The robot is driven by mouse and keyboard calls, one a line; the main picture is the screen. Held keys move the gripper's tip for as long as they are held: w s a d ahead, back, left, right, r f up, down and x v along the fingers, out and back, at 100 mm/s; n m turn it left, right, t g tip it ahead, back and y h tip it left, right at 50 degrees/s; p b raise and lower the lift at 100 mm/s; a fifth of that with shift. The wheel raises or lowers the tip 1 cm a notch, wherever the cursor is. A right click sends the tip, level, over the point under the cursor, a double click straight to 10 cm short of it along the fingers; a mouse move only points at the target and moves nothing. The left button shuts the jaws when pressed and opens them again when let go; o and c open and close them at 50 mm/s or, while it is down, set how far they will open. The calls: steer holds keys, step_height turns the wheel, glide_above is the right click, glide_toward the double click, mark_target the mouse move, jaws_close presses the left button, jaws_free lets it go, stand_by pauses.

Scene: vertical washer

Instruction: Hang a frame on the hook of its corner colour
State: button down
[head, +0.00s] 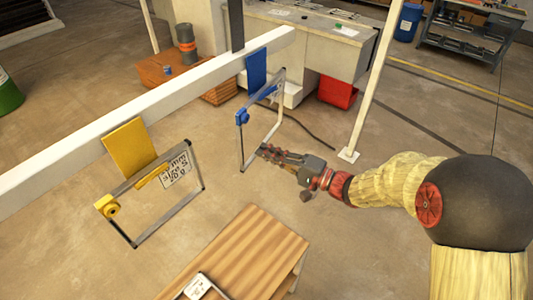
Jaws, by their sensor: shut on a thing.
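A grey frame with a blue corner (242,117) stands upright below the blue plate (256,70) on the white beam. My gripper (264,152) is shut on this frame's lower bar. Whether the frame rests on a hook at the blue plate cannot be told. A second grey frame with a yellow corner (107,207) and a printed label is at the yellow plate (129,148), tilted in the picture. Its hook contact is hidden. Part of another labelled frame (198,287) lies on the wooden table at the bottom edge.
The white beam (205,80) runs diagonally across the left. The wooden table (245,245) stands at the bottom centre. A pale post (372,90) stands behind my arm. A grey bench, red bin (337,92) and wooden boxes are at the back.

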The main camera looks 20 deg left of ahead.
steer(key=c, duration=1.9)
jaws_free()
steer(key=shift+d, duration=0.15)
steer(key=shift+s+r+b+v, duration=0.1)
steer(key=shift+s+b+v, duration=0.2)
steer(key=shift+v, duration=1.3)
steer(key=shift+s+r+b+v, duration=0.1)
steer(key=shift+s+b+v, duration=0.2)
steer(key=shift+v, duration=1.3)
steer(key=shift+s+b+v, duration=0.2)
steer(key=shift+b+v, duration=0.2)
steer(key=shift+v, duration=1.2)
